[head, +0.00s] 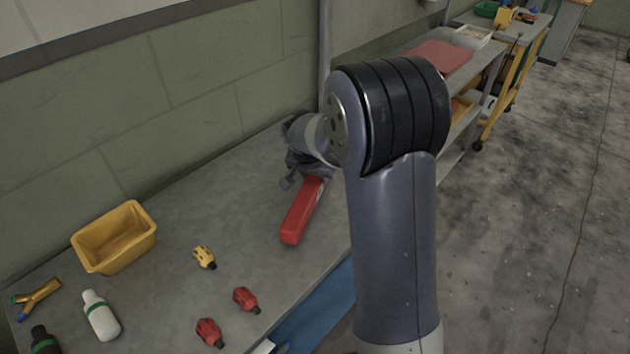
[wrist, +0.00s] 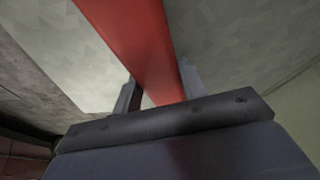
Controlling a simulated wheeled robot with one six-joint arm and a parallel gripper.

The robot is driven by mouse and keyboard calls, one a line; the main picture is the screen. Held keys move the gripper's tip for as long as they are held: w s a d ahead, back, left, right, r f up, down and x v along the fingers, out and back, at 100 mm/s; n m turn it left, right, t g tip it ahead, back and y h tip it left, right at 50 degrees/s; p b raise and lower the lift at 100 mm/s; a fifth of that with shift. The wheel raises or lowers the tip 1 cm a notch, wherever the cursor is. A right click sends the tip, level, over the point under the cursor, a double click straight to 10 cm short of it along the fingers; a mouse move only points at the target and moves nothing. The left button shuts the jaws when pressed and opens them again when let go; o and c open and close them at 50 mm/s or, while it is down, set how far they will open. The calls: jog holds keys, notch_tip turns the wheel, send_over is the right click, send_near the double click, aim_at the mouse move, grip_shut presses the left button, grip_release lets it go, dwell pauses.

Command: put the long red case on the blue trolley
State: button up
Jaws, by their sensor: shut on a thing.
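The long red case (head: 302,212) shows at the middle of the head view, over the grey workbench (head: 235,215). My gripper (head: 308,180) is shut on its far end, partly hidden behind my arm. In the wrist view the red case (wrist: 140,45) runs between the two fingers of my gripper (wrist: 160,92) and out of the top of the picture. I cannot tell whether the case touches the bench or hangs just above it. No blue trolley can be made out for sure; a blue surface (head: 318,308) shows below the bench's front edge.
A yellow bin (head: 115,238), a white bottle (head: 100,315), a dark bottle (head: 43,340), a yellow connector (head: 204,257) and two red ones (head: 246,299) are on the bench. A yellow-framed cart (head: 508,75) stands at the back right. The floor (head: 540,220) at right is clear.

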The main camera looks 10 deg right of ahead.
jog(key=shift+f, duration=0.9)
jog(key=shift+f, duration=0.1)
jog(key=o, duration=1.3)
jog(key=shift+r, duration=0.55)
jog(key=v, duration=1.1)
jog(key=shift+s, duration=0.1)
